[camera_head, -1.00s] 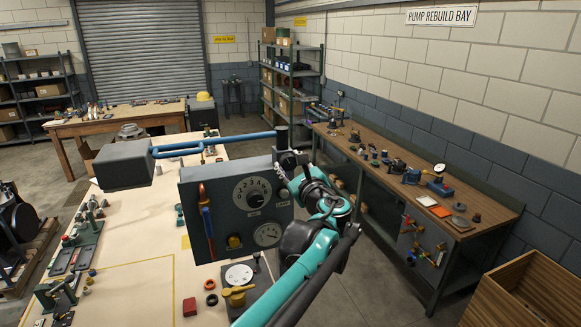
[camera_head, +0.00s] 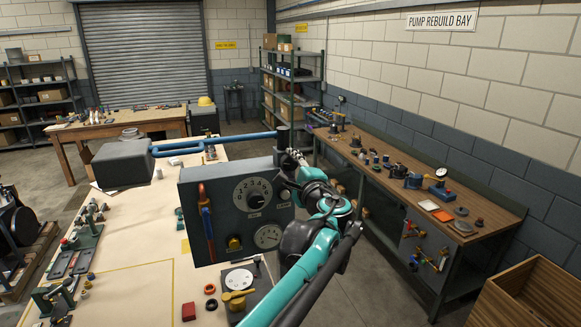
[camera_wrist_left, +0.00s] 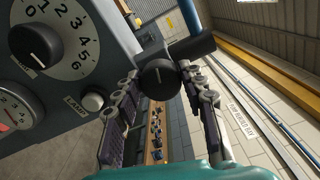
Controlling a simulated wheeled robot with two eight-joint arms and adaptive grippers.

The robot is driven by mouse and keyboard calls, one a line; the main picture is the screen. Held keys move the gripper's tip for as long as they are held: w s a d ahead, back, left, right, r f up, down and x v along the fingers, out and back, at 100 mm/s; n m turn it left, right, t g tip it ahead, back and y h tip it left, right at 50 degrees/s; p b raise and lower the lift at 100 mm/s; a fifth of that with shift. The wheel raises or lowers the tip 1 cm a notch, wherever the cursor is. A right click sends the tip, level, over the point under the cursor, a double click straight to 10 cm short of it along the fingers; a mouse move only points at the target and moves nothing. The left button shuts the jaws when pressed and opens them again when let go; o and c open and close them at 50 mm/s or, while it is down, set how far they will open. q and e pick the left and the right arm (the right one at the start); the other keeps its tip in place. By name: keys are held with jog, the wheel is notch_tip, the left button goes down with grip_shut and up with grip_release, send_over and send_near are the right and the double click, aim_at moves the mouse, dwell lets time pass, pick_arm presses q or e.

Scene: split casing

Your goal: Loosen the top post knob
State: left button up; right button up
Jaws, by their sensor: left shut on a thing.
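The top post knob (camera_wrist_left: 158,76) is a round black knob with a pale line on its face, in the left wrist view. It sits on a dark post (camera_wrist_left: 196,47), whose top shows in the head view (camera_head: 283,137) at the upper right corner of the grey panel box (camera_head: 222,232). My left gripper (camera_wrist_left: 160,86) has one finger on each side of the knob and is shut on it. In the head view my left gripper (camera_head: 291,160) is beside the post, and the knob is mostly hidden behind it. My right gripper is not in view.
The panel has a numbered dial (camera_head: 254,199), a gauge (camera_head: 268,236) and a lamp button (camera_wrist_left: 93,101) close to my left gripper. A wooden bench (camera_head: 480,205) stands to the right.

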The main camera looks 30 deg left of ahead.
pick_arm(q)
jog(key=shift+n, duration=0.5)
jog(key=o, duration=1.1)
jog(key=shift+o, duration=0.2)
jog(key=shift+s+d, duration=0.1)
jog(key=v, duration=1.1)
jog(key=shift+s+d, duration=0.3)
